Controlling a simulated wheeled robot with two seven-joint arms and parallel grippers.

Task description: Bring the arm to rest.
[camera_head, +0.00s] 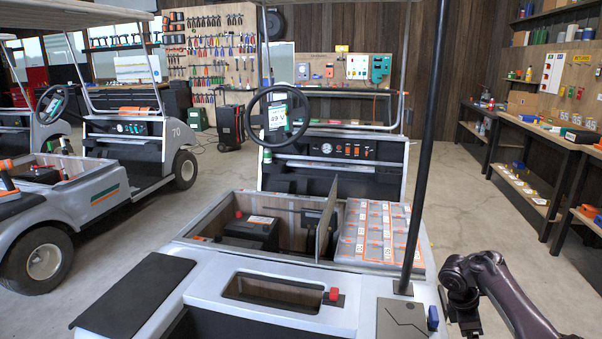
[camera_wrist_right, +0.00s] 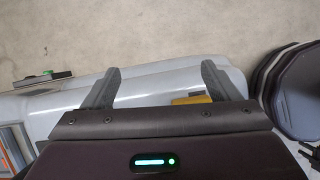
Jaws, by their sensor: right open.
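My right arm (camera_head: 500,290) comes in from the lower right in the head view, bent beside the right rear side of the near cart (camera_head: 215,290). My right gripper shows in the right wrist view (camera_wrist_right: 160,68), with its two grey fingers spread wide and nothing between them. Pale cart bodywork (camera_wrist_right: 150,92) lies beneath the fingers, with concrete floor beyond; whether the fingers touch it is not clear. My left gripper is out of view.
The near cart has an open battery bay (camera_head: 270,225), a tray of orange-edged compartments (camera_head: 375,235) and a black roof post (camera_head: 425,140) close to my right arm. Shelves (camera_head: 540,135) line the right wall. Concrete floor (camera_head: 480,215) is clear between.

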